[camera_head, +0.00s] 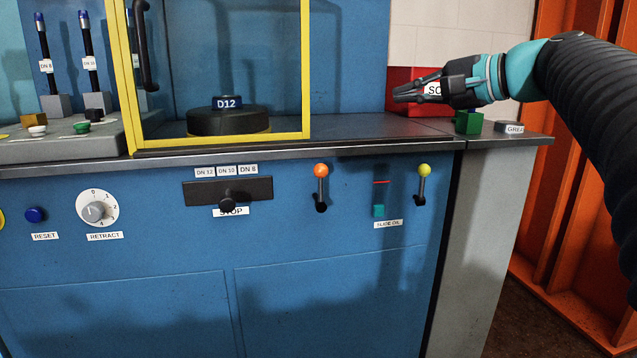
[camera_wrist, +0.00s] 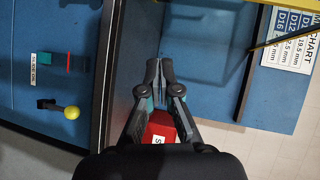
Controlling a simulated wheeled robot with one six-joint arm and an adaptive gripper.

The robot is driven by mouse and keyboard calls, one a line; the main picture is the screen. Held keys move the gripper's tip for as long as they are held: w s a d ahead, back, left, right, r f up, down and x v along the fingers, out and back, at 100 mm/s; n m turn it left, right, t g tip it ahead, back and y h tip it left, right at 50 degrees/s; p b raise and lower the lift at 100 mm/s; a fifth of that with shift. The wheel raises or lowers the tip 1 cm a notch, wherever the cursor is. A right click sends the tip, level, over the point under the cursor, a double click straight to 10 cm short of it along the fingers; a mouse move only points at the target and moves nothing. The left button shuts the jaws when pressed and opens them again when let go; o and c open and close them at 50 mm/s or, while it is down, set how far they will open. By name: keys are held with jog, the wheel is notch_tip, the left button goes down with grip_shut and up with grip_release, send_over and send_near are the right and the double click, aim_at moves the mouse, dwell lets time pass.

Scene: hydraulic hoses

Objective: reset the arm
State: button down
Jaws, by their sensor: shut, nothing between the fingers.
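My gripper (camera_head: 402,96) is shut and empty. In the head view it points left above the right end of the dark counter (camera_head: 400,128), in front of a red box (camera_head: 399,77) whose label it partly covers. In the wrist view my gripper (camera_wrist: 160,64) shows with its fingertips together, and part of the red box (camera_wrist: 162,124) shows between its finger linkages. My arm comes in from the right side of the head view.
A yellow-framed guard (camera_head: 306,70) encloses a black D12 die (camera_head: 228,121) left of my gripper. A green block (camera_head: 468,122) stands below my gripper. The blue front panel bears an orange-knobbed lever (camera_head: 321,171), a yellow-knobbed lever (camera_head: 424,171), a RETRACT dial (camera_head: 94,211) and a blue RESET button (camera_head: 36,215).

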jog(key=s+d+f+n+g+h+p, duration=0.1)
jog(key=s+f+g+h, duration=0.2)
jog(key=f, duration=0.7)
jog(key=s+d+f+h+p, duration=0.15)
jog(key=s+f+h, duration=0.25)
jog(key=f, duration=0.6)
jog(key=s+f+n+g+h+p, duration=0.1)
jog(key=s+f+n+h+p, duration=0.1)
jog(key=s+f, duration=0.3)
jog(key=s+a+f+n+g+h+p, duration=0.1)
jog(key=s+f+n, duration=0.3)
jog(key=s, duration=1)
jog(key=shift+a+f+n+h+p, duration=0.3)
jog(key=shift+f+n+h+p, duration=0.15)
jog(key=shift+f+p, duration=0.4)
